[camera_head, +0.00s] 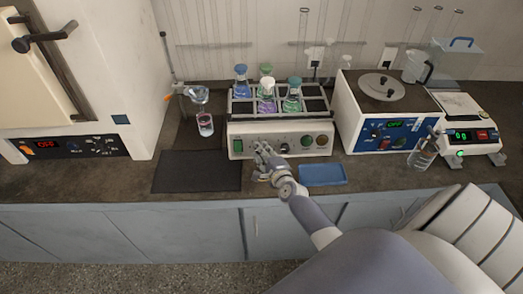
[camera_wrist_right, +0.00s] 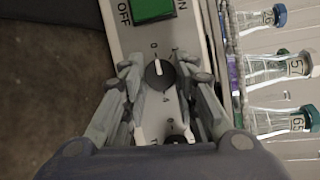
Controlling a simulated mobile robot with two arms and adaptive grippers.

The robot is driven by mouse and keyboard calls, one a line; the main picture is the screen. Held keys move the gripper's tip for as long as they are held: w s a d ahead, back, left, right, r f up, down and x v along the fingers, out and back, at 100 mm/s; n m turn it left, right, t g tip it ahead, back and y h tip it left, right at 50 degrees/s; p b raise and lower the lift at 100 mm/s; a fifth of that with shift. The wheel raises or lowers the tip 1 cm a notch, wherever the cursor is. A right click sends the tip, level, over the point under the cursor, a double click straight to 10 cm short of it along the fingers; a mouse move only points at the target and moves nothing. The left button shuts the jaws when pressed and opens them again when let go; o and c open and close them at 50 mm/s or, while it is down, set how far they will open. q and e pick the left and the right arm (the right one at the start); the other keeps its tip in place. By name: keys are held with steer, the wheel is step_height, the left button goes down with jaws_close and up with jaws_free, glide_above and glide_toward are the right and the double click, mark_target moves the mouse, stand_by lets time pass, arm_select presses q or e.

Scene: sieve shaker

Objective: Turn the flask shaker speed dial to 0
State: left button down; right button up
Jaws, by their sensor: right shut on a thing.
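The flask shaker (camera_head: 320,128) stands on the bench in the middle of the head view, with several stoppered flasks in its rack. My right gripper (camera_head: 263,155) is at the left part of its front panel and hides part of it. In the right wrist view the black speed dial (camera_wrist_right: 158,74) lies between the two fingers of my right gripper (camera_wrist_right: 158,82), which is shut on it. The dial's white mark points up toward a printed 0. A green switch (camera_wrist_right: 152,9) with ON and OFF labels is above the dial. My left gripper does not show.
A dark mat (camera_head: 197,171) lies left of my gripper and a blue tray (camera_head: 323,175) to the right. A hotplate-like device (camera_head: 385,108) with a display and a balance (camera_head: 467,130) stand farther right. A glass vessel on a stand (camera_head: 204,122) is left of the shaker.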

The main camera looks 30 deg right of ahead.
stand_by(0.4)
steer(key=o, duration=1.1)
steer(key=shift+c, duration=0.2)
steer(key=v, duration=1.2)
